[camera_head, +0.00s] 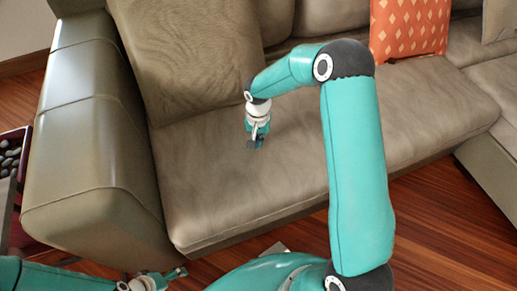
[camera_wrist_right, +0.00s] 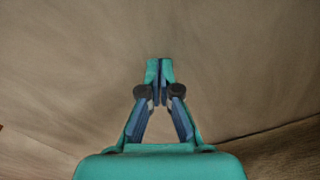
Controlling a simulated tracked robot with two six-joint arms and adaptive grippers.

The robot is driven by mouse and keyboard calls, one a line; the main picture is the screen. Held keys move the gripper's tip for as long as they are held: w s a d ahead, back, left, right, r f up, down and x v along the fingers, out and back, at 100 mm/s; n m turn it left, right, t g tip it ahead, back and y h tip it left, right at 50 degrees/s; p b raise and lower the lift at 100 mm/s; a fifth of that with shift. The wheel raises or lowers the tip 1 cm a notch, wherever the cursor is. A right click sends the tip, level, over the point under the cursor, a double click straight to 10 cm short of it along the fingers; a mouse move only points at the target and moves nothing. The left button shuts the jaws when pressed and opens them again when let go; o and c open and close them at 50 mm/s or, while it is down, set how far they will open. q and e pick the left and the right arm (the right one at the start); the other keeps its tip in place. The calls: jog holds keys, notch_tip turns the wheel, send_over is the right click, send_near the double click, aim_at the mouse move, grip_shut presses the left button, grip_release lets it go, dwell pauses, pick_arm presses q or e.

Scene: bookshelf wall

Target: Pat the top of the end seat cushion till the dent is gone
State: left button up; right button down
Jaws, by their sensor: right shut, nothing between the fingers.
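The end seat cushion (camera_head: 215,195) is a brown-grey sofa seat beside the left armrest, with soft wrinkles on its top. I cannot make out a clear dent. My right gripper (camera_head: 255,144) points down over the middle of the cushion, close to its top. I cannot tell whether it touches. In the right wrist view its fingertips (camera_wrist_right: 159,68) are together and empty, with the cushion fabric (camera_wrist_right: 80,60) filling the view behind them. My left gripper (camera_head: 178,272) is low at the bottom left, in front of the sofa and away from the cushion; its fingers are too small to read.
The sofa armrest (camera_head: 85,130) rises left of the cushion, and a back cushion (camera_head: 195,55) stands behind it. An orange patterned pillow (camera_head: 408,28) leans at the back right. A dark container of stones (camera_head: 10,160) stands left of the armrest. Bare wooden floor (camera_head: 435,215) shows at front right.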

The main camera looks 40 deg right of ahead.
jog(key=shift+f+b, duration=0.4)
jog(key=shift+f, duration=0.4)
jog(key=shift+r+p, duration=0.85)
jog(key=shift+r, duration=0.75)
jog(key=shift+r+p, duration=0.85)
jog(key=shift+r, duration=0.7)
